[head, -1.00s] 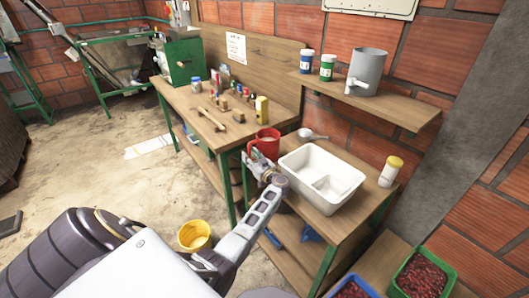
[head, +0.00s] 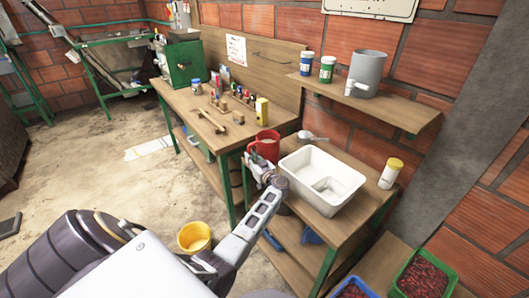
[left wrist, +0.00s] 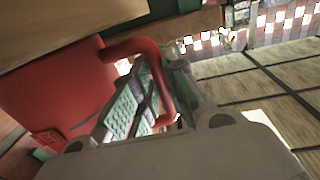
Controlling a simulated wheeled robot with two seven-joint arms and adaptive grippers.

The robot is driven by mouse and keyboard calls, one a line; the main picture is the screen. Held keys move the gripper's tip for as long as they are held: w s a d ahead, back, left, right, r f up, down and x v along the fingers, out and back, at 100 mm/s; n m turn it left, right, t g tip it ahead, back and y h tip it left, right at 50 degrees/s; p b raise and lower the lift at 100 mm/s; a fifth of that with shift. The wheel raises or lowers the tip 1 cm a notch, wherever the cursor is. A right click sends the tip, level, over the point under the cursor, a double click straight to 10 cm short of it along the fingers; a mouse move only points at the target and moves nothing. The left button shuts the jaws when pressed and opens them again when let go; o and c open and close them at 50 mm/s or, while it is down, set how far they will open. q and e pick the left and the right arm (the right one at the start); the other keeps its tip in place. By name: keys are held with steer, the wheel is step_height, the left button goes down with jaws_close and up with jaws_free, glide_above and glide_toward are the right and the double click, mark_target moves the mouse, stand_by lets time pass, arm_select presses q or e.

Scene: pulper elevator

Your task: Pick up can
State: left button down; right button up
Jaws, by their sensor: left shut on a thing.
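The red can (head: 266,146), a jug-like vessel with a side handle, stands upright near the left edge of the low wooden table, beside the white basin. My left gripper (head: 252,160) is at the can's near left side. In the left wrist view, the can (left wrist: 50,88) fills the left, and its curved handle runs between the textured finger pads of my left gripper (left wrist: 148,100). The gripper is shut on the handle. I cannot tell whether the can's base is clear of the table. My right gripper is not in view.
The white basin (head: 294,166) stands close right of the can, with a ladle (head: 311,137) behind it. A yellow-lidded jar (head: 391,173) is at the right. A wooden shelf (head: 405,112) overhangs behind. A yellow bucket (head: 194,237) is on the floor.

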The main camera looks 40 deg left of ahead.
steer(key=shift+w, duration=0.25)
arm_select(q)
steer(key=shift+w+r, duration=0.1)
steer(key=shift+r, duration=0.05)
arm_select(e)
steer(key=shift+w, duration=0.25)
arm_select(q)
steer(key=shift+r, duration=0.15)
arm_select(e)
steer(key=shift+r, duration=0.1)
arm_select(q)
step_height(320, 180, up, 10)
steer(key=p, duration=0.1)
steer(key=shift+p, duration=0.4)
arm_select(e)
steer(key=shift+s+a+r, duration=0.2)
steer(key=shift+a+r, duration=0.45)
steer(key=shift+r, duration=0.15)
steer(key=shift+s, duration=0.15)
